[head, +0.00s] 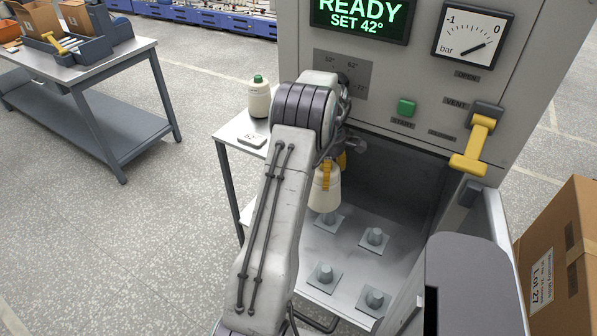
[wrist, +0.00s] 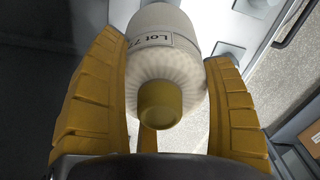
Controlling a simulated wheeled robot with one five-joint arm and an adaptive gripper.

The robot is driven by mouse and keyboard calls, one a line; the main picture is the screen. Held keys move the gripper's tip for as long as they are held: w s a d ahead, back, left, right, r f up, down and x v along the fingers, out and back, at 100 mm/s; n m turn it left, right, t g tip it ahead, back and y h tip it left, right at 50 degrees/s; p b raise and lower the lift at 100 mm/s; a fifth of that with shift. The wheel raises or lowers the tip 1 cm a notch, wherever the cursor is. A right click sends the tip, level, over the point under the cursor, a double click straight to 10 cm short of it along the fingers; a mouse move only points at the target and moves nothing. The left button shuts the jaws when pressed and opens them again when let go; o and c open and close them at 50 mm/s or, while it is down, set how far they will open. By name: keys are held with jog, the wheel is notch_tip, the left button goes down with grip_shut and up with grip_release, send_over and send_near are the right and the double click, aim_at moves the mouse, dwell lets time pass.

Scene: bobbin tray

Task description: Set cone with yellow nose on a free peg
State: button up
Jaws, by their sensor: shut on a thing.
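The cone with the yellow nose (head: 325,198) is cream white and hangs upright inside the open chamber, nose up. In the wrist view the cone (wrist: 165,28) shows a "Lot 7" label, and its yellow nose faces the camera. My gripper (wrist: 165,55) is shut on the cone, one yellow finger on each side; in the head view my gripper (head: 327,174) is partly hidden by my arm. The cone's lower end overlaps the back left peg (head: 328,218) in the picture; I cannot tell whether it touches. The back right peg (head: 374,237), front left peg (head: 325,273) and front right peg (head: 374,299) are bare.
A green-nosed cone (head: 259,98) stands on a side table beside a small card (head: 252,141). The machine front (head: 400,90) rises above the chamber, with a yellow handle (head: 474,143) at its right. A cardboard box (head: 562,255) stands at right. A workbench (head: 85,75) is far left.

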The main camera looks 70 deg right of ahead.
aim_at(332, 194)
jog(key=shift+s+d, duration=0.1)
jog(key=shift+s, duration=1.1)
jog(key=shift+s+f, duration=0.15)
jog(key=shift+f+b, duration=1.45)
jog(key=shift+f, duration=0.1)
jog(key=shift+f+b, duration=1.5)
jog(key=shift+f, duration=0.95)
dwell(0.4)
jog(key=o, duration=1.2)
jog(key=shift+r, duration=3.8)
